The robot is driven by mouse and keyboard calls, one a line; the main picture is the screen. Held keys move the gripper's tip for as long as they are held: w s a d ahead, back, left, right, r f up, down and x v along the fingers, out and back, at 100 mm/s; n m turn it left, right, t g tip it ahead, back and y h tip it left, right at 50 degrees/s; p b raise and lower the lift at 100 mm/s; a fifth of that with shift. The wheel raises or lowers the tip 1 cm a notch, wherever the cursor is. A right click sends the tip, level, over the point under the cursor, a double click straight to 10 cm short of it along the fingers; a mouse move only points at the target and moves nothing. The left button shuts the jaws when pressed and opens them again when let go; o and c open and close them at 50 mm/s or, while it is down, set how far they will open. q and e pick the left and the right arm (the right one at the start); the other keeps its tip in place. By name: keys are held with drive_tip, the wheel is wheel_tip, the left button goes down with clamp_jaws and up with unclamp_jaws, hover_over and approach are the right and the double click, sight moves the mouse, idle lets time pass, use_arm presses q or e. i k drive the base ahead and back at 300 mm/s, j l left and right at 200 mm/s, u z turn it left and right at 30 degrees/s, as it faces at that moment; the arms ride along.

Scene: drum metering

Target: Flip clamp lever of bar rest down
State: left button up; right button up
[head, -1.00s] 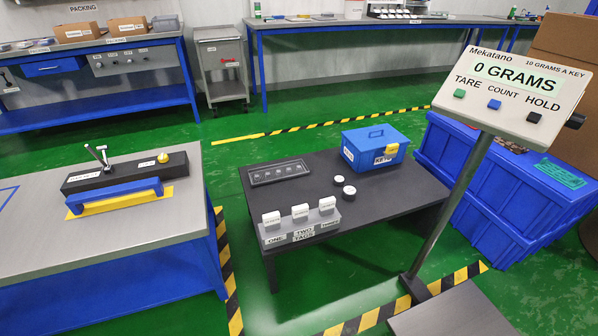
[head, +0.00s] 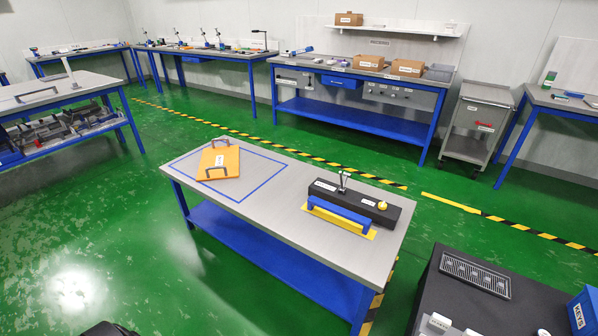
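On the grey-topped table in the middle stands a long black block (head: 400,215) that looks like the bar rest. A small metal clamp lever (head: 344,180) stands up from its top, left of a yellow knob (head: 382,205). A blue bar (head: 340,215) runs along the block's near side, above a yellow plate (head: 371,236). The lettering on the block's labels is too small to read. Neither of my grippers is in view.
An orange board (head: 232,170) with two dark handles lies inside a blue outline at the table's left. A dark table (head: 455,300) stands at the lower right, with a blue box (head: 582,312) at its edge. Green floor is open around the grey table.

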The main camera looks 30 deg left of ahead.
sight(342, 184)
drive_tip(key=u, duration=0.65)
drive_tip(key=z, duration=0.85)
drive_tip(key=j+z, duration=1.3)
drive_tip(key=k+j+z, duration=0.2)
drive_tip(key=j+z, duration=0.25)
drive_tip(key=k+j, duration=0.3)
drive_tip(key=j, duration=0.2)
drive_tip(key=k+j+z, duration=0.15)
drive_tip(key=j, duration=0.4)
drive_tip(key=k+j, duration=0.4)
drive_tip(key=j+z, duration=0.05)
